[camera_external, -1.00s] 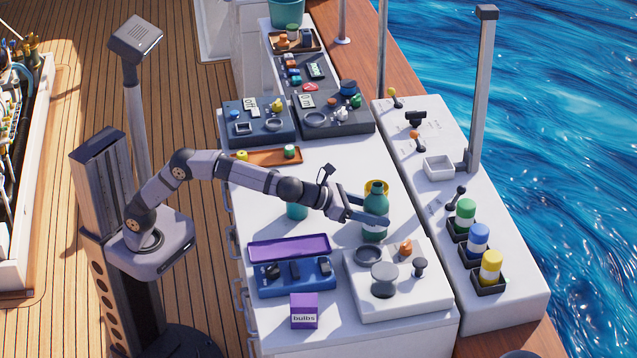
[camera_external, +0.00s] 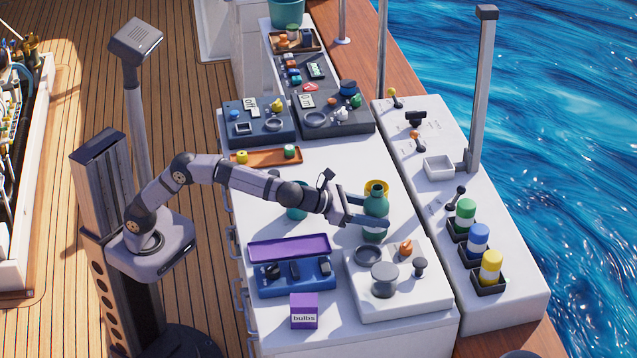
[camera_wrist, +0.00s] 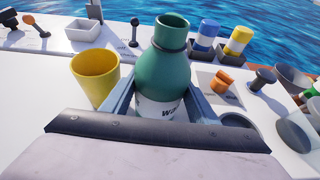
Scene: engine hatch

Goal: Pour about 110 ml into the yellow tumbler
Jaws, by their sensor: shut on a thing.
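A green bottle (camera_external: 375,207) with a white label stands upright on the white counter, and my gripper (camera_external: 365,216) is shut on its body. In the wrist view the bottle (camera_wrist: 165,70) sits between the two fingers, its open neck at the top and part of its label lettering hidden. The yellow tumbler (camera_wrist: 95,77) stands upright just left of the bottle in the wrist view. In the external view the tumbler (camera_external: 376,186) is mostly hidden behind the bottle, with its rim showing. I cannot see any liquid in it.
A teal cup (camera_external: 296,213) stands behind my forearm. A white board (camera_external: 398,300) with a ring, discs and knobs lies in front of the bottle. A purple tray (camera_external: 289,247) and a blue holder (camera_external: 295,278) are to the left. Green, blue and yellow capped containers line the right ledge.

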